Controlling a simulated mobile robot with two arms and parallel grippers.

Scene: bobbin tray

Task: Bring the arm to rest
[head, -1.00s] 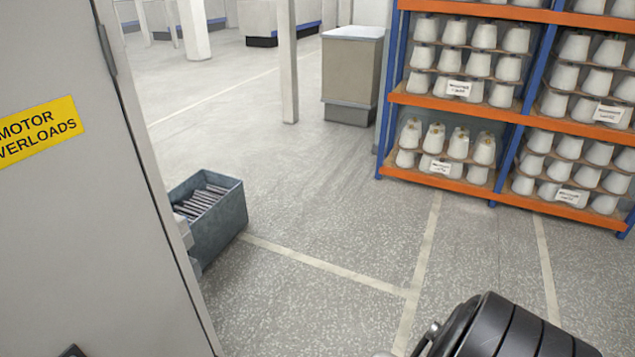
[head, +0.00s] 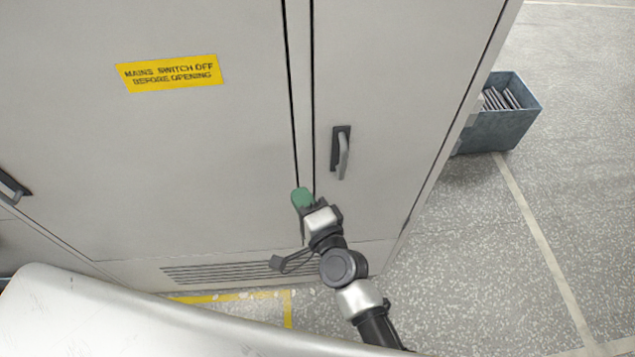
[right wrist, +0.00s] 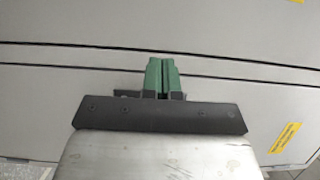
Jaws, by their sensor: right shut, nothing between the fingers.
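My right arm comes in from the lower right in the head view. Its right gripper (head: 302,197) has green fingertips and is in front of the grey cabinet (head: 230,140), near the gap between its doors. In the right wrist view the two green fingers (right wrist: 162,75) are together with nothing between them. The cabinet face fills the background there; whether the fingertips touch it I cannot tell. My left gripper is not in view.
A dark door handle (head: 341,153) is just up and right of the gripper. A vent grille (head: 215,273) is low on the cabinet. A grey-blue bin (head: 500,130) with dark flat pieces stands on the floor at right. Open floor (head: 470,260) lies right of the cabinet.

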